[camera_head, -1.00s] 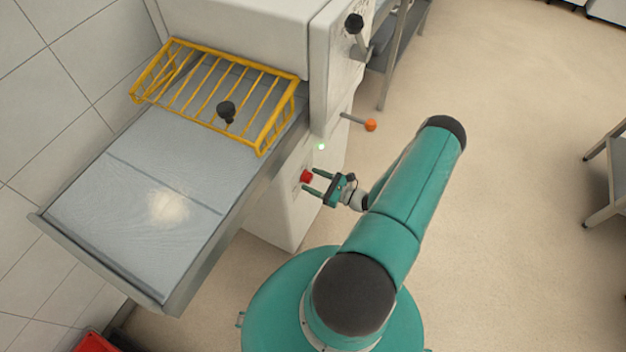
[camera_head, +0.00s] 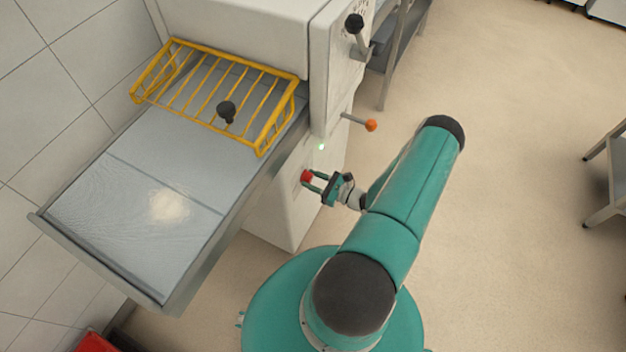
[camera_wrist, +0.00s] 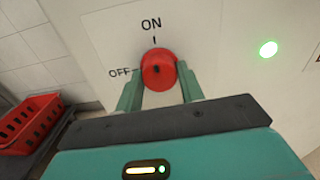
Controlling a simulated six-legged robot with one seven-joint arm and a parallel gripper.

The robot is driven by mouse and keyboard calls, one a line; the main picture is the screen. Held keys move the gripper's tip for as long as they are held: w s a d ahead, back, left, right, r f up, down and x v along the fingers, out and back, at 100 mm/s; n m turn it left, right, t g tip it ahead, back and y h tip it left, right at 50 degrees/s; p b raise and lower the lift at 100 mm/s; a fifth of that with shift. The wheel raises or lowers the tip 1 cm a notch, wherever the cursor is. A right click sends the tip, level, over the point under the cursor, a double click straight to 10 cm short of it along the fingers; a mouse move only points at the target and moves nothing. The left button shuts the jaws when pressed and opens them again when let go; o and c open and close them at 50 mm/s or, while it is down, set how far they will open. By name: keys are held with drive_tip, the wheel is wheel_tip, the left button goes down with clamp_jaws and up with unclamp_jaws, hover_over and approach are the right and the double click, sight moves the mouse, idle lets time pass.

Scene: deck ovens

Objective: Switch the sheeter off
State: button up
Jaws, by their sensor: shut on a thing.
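The sheeter (camera_head: 275,205) is a white machine with a grey infeed table (camera_head: 130,205) on its left. Its red rotary knob (camera_head: 306,177) is on the white front panel. In the wrist view the knob (camera_wrist: 158,70) sits below the word ON and right of the word OFF. A small dark mark shows on its face, but I cannot tell which label it points to. A green lamp (camera_wrist: 268,48) glows to the right. My gripper (camera_head: 314,181) is shut on the knob, one finger on each side.
A yellow wire guard (camera_head: 215,90) covers the table's far end. An orange-tipped lever (camera_head: 370,125) sticks out above my gripper. Red crates (camera_wrist: 30,122) stand at the wall. The floor to the right is clear up to a metal table (camera_head: 608,180).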

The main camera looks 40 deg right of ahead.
drive_tip(key=n, duration=0.4)
drive_tip(key=shift+d+r+n, duration=0.1)
drive_tip(key=shift+d+n, duration=0.05)
drive_tip(key=shift+n, duration=6.45)
drive_tip(key=o, duration=1)
